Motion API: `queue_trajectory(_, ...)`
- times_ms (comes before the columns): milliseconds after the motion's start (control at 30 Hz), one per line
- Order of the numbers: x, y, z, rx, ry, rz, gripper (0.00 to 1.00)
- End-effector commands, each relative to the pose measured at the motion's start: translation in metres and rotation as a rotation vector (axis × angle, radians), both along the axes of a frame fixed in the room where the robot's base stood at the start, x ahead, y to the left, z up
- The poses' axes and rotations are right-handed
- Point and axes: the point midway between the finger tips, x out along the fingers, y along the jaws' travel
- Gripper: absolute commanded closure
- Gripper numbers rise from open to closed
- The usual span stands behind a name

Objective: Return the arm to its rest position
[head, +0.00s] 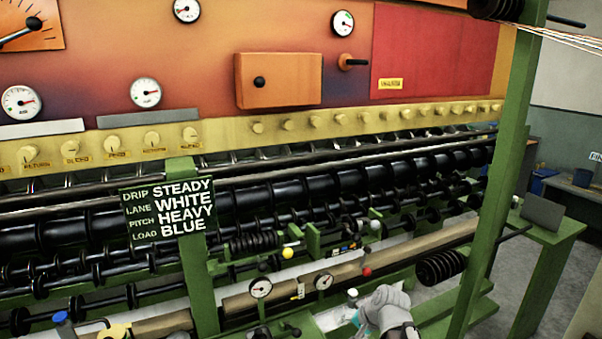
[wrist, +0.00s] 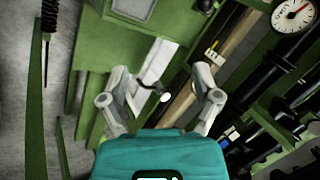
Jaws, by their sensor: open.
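My gripper (head: 372,308) is at the bottom of the head view, right of centre, low in front of the green machine frame. In the wrist view, the two grey fingers of my gripper (wrist: 161,82) stand wide apart, with nothing held between them. A small white knob (wrist: 166,97) shows between the fingers in the wrist view. A white knob (head: 352,293) also shows just beside my gripper in the head view. I cannot tell whether the gripper touches it.
The spool machine has black rollers (head: 250,200) and a lettered sign (head: 168,211) on a green post. Small gauges (head: 261,287) and a red knob (head: 367,271) are close to my gripper. A green upright (head: 497,180) stands on the right, with a green table (head: 548,232) beyond.

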Motion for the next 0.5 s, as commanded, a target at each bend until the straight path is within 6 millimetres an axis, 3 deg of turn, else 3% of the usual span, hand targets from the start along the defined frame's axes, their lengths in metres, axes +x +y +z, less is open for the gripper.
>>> queue_trajectory(33, -0.015, -0.001, -0.007, -0.076, 0.024, 0.076, 0.19)
queue_trajectory(200, -0.055, -0.015, -0.022, -0.304, 0.116, 0.315, 0.19)
queue_trajectory(333, -0.076, -0.026, -0.026, -0.421, 0.18, 0.443, 0.19)
queue_trajectory(500, -0.089, -0.034, -0.026, -0.489, 0.225, 0.522, 0.19)
